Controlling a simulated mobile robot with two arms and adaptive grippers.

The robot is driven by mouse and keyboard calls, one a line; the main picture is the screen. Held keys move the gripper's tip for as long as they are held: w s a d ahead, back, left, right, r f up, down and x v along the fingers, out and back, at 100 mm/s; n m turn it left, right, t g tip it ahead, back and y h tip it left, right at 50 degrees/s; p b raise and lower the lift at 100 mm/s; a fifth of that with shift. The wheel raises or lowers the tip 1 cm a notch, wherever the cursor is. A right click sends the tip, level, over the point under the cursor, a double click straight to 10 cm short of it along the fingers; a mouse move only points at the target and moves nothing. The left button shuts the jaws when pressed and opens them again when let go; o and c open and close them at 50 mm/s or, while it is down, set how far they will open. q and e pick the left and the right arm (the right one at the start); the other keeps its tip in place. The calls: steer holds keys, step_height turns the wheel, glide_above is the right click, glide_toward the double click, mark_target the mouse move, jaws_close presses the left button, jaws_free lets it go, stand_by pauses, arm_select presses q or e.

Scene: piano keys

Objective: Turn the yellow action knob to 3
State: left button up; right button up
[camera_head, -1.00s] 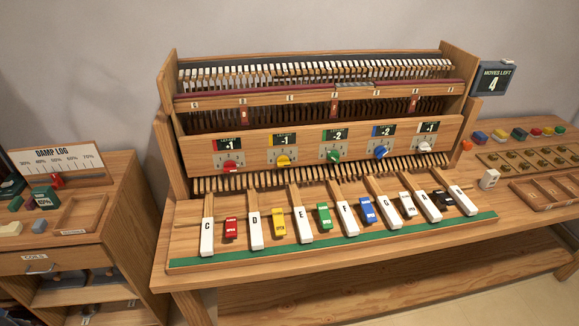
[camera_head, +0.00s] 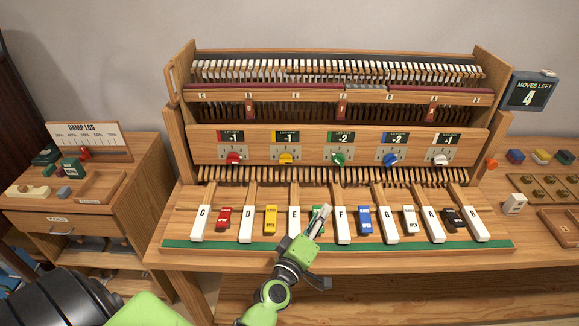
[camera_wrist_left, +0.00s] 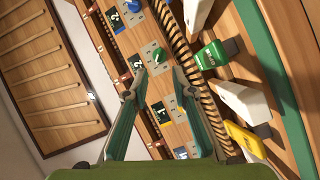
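The yellow action knob (camera_head: 286,158) is on the wooden front panel, second from the left, between the red knob (camera_head: 234,158) and the green knob (camera_head: 338,159). The small display (camera_head: 286,139) above it seems to read 1. My left gripper (camera_head: 321,217) is in front of the panel, over the keys near E and F, below and right of the yellow knob and apart from it. In the left wrist view its two fingers are spread with nothing between them. The green knob (camera_wrist_left: 158,54) shows beyond them; the yellow knob is not clear there. My right gripper is out of view.
Lettered white keys (camera_head: 201,223) and coloured keys stand in a row below the panel. A blue knob (camera_head: 390,159) and a white knob (camera_head: 441,159) are farther right. A sign (camera_head: 530,92) reads moves left 4. A side cabinet (camera_head: 95,212) stands left.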

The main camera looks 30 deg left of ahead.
mark_target(285, 163)
arm_select(q)
steer(key=a+r+n+g+y, duration=0.1)
steer(key=a+n+g+y, duration=0.1)
steer(key=a+n+y, duration=0.75)
steer(key=shift+n+h, duration=0.45)
steer(key=shift+h, duration=0.3)
steer(key=b+x, duration=0.1)
steer(key=x, duration=0.3)
steer(key=b+x, duration=0.1)
steer(key=x, duration=0.4)
steer(key=a+b+x, duration=0.1)
steer(key=x, duration=0.4)
steer(key=shift+s+a, duration=0.2)
steer(key=shift+s, duration=0.1)
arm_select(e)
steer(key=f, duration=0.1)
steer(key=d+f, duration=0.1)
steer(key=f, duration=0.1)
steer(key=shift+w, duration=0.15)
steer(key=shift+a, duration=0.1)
arm_select(q)
jaws_close()
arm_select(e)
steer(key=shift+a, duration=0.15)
